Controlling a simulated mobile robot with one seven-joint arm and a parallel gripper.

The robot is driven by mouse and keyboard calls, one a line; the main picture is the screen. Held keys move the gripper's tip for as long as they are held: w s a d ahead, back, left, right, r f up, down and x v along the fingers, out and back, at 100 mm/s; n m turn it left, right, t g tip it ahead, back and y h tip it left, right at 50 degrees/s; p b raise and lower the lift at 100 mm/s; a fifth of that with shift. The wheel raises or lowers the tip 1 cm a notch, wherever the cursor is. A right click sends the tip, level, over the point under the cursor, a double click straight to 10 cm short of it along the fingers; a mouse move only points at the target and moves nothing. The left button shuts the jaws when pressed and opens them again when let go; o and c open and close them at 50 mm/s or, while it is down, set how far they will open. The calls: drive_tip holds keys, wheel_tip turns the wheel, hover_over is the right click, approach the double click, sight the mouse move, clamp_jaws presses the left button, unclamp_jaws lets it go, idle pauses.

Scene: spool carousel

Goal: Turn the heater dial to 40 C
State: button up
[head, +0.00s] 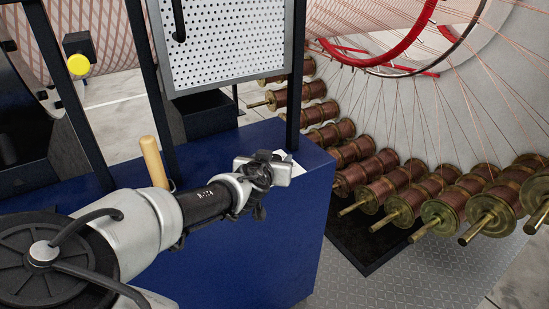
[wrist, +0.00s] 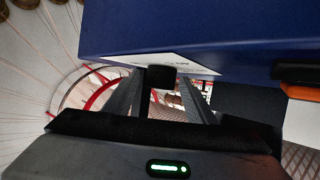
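I cannot make out a heater dial for certain. In the wrist view a small black block (wrist: 161,78) shows in front of a white printed label (wrist: 185,63) at the edge of the blue cabinet. I cannot tell whether this block is the dial, and no scale can be read. My gripper (wrist: 163,98) has two grey fingers standing apart, with the block near their far ends. I see no contact with it. In the head view my gripper (head: 262,172) is over the blue cabinet (head: 262,245), beside its right corner. My own wrist hides its fingertips.
A perforated panel (head: 228,42) on black posts stands behind my gripper. A wooden handle (head: 152,162) rises beside my arm. A yellow button (head: 79,64) is at the far left. Several copper spools (head: 385,190) with brass spindles curve along the right. Open tread-plate floor (head: 400,280) lies front right.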

drive_tip(key=c, duration=1)
drive_tip(key=shift+o, duration=0.2)
